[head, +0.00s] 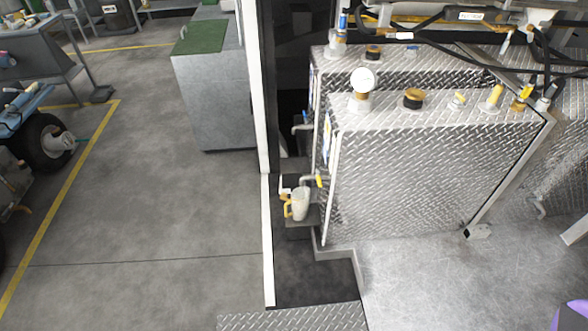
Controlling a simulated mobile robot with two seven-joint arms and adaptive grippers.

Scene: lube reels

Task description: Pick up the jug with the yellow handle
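The jug (299,204) is a small whitish, translucent container with a yellow handle (287,210) on its left side. It stands upright on a small dark ledge (301,222) at the left end of a diamond-plate metal tank (430,175). A tap with a yellow lever (319,181) sticks out from the tank just above and to the right of the jug. Neither of my grippers shows in the head view.
A white post (258,120) stands left of the jug. A second diamond-plate tank (420,70) stands behind the first, with hoses above. A grey cabinet (212,100) with a green top is at upper left. The concrete floor (150,230) at left is clear.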

